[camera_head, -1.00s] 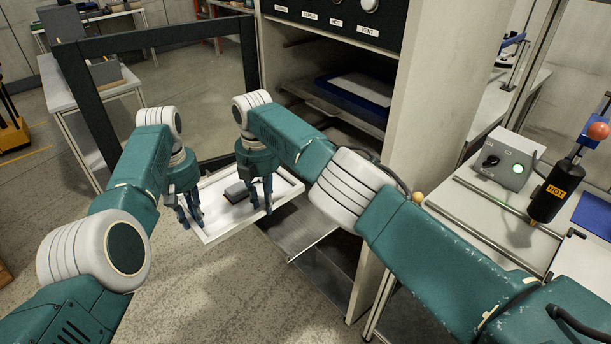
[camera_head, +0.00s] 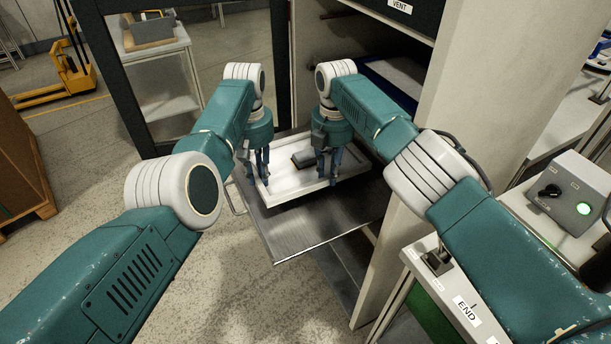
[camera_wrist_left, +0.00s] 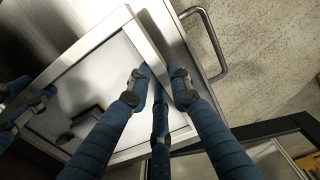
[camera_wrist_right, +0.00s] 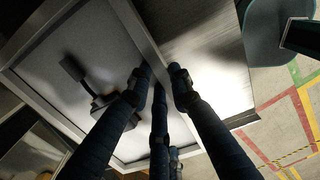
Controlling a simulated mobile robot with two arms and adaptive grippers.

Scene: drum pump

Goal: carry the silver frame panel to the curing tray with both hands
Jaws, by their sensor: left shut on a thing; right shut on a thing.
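The silver frame panel (camera_head: 290,197) is a pale flat plate with a raised rim and a dark block (camera_head: 306,158) on it. My left gripper (camera_head: 264,180) is shut on its left rim, and my right gripper (camera_head: 327,173) is shut on its rim further right. The panel is over the curing tray (camera_head: 310,232), a bare metal shelf sticking out of the cabinet. Whether they touch is unclear. Both wrist views show fingers straddling the rim (camera_wrist_left: 92,40) (camera_wrist_right: 135,28), with tray metal (camera_wrist_left: 188,50) (camera_wrist_right: 208,50) beyond it.
The open dark cabinet door (camera_head: 190,75) stands behind my left arm. The cabinet's pale side wall (camera_head: 490,90) rises close to my right arm. A tray handle (camera_head: 235,196) juts out at the left. A bench with a control box (camera_head: 565,195) is at the right. Floor is clear in front.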

